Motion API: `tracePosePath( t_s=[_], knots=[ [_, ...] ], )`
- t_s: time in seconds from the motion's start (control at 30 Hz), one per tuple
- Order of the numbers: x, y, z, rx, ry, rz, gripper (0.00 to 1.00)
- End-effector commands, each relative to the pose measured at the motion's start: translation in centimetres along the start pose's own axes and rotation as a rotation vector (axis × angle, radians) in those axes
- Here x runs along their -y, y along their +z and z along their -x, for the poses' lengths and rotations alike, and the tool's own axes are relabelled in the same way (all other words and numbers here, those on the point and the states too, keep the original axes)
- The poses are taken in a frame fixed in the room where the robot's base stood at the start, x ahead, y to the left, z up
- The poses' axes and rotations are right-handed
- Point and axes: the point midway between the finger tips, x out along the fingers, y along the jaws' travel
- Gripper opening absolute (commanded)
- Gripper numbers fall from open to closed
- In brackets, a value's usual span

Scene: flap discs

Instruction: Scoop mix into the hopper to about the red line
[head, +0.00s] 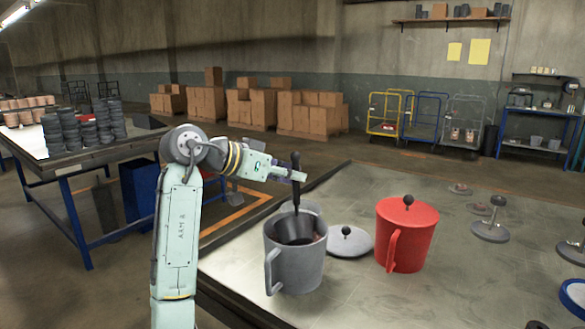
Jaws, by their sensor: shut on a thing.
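My gripper (298,176) is shut on the upright black handle of a dark scoop (296,198). The scoop reaches down into an open grey mug-shaped bin (296,268) with a side handle, and its dark bowl is at the bin's mouth. Dark reddish contents show slightly inside the rim; their level cannot be told. A grey lid with a black knob (349,242) lies on the bench just right of the grey bin. A red bin (410,238) with its lid on stands further right. I cannot identify a hopper or a red line.
The bench (345,295) has free room in front of the bins. Small round discs and knobbed metal pieces (490,230) lie at its right, with a blue-rimmed dish (572,293) at the edge. Another table (100,152) with stacked discs stands far left.

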Motion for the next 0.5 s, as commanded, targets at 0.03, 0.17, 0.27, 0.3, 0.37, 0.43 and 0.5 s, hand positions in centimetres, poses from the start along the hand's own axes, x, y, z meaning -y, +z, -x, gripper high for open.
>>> tracePosePath(
  t_s=[0.03,0.17,0.27,0.3,0.37,0.43,0.5],
  knots=[
    [0.1,1.0,-0.4,-0.002,-0.001,-0.003,0.00],
    [0.3,2.1,-0.9,-0.002,-0.002,-0.003,0.00],
    [0.4,3.0,-1.3,-0.002,-0.003,-0.004,0.00],
    [0.5,3.4,-1.5,-0.002,-0.003,-0.004,0.00],
    [0.6,3.9,-1.7,-0.003,-0.003,-0.004,0.00],
    [0.6,4.5,-2.0,-0.003,-0.003,-0.004,0.00],
    [0.6,5.0,-2.2,-0.006,-0.006,-0.013,0.00]
  ],
)
